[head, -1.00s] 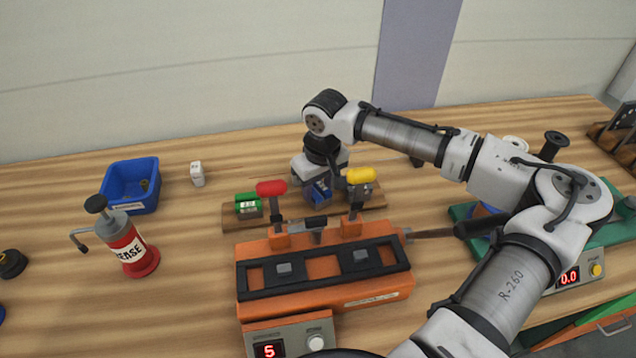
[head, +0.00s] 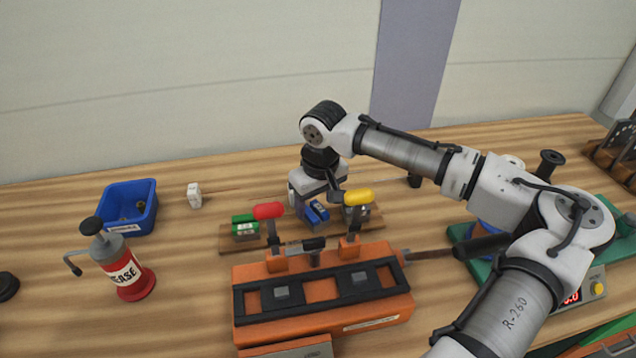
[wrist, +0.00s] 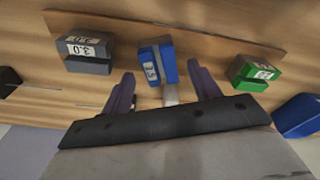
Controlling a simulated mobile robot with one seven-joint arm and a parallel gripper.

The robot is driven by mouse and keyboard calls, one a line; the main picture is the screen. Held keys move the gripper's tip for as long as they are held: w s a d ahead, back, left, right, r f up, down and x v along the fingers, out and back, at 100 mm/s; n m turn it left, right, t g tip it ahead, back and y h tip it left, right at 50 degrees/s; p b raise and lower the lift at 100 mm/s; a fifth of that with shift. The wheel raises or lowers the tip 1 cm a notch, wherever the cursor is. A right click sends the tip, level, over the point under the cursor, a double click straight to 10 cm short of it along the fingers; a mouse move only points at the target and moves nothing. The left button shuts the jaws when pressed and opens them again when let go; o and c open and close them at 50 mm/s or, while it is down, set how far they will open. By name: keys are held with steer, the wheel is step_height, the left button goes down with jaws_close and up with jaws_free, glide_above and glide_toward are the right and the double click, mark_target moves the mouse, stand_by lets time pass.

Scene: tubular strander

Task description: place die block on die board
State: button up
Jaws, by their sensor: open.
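The blue die block (head: 318,210) sits near the middle of the wooden die board (head: 237,243), between the green die block (head: 245,227) and the grey die block (head: 357,213). In the wrist view, the blue block (wrist: 158,61) stands slightly askew between the finger lines, with a white number label. My gripper (wrist: 161,78) is open and empty, just above and behind it, with a gap from each finger to the block. In the head view, the gripper partly hides the blue block and the board behind it. Whether the block is fully seated is unclear.
A blue bin (head: 128,208), white small item (head: 194,195) and red grease pump (head: 126,277) are left. The table behind the bin is clear.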

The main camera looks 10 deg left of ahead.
step_height(320, 180, up, 10)
steer(key=b, duration=0.2)
steer(key=shift+s+d, duration=0.4)
steer(key=shift+f, duration=0.1)
stand_by(0.8)
